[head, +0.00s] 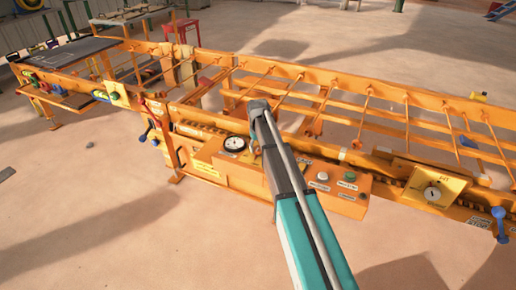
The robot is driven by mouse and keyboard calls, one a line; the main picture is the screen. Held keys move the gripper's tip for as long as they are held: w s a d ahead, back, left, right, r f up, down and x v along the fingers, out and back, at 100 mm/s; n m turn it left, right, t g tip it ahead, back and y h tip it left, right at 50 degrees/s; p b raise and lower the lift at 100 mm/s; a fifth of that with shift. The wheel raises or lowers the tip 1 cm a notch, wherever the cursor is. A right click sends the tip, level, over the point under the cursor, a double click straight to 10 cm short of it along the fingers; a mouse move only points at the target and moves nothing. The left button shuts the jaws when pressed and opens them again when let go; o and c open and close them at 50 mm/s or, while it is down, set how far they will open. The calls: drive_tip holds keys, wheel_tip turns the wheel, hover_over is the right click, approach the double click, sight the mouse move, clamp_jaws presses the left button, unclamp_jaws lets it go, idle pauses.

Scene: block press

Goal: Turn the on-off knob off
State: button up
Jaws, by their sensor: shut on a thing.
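The orange control panel (209,155) of the press is in the middle of the head view. It bears a round white gauge (234,144), a white button (323,176), a green button (350,177) and a red button (365,181). My arm reaches up from the bottom across the panel. My gripper (255,146) is at the panel just right of the gauge, mostly hidden by my arm. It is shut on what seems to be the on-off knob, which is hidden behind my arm. I cannot see which way the knob points.
A yellow box with a white dial (432,194) is at the right. The orange frame (330,80) runs behind the panel. The floor in front is clear.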

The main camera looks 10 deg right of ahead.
drive_tip(key=shift+a, duration=0.1)
drive_tip(key=o, duration=1.2)
drive_tip(key=shift+c, duration=0.2)
drive_tip(key=shift+m, duration=0.4)
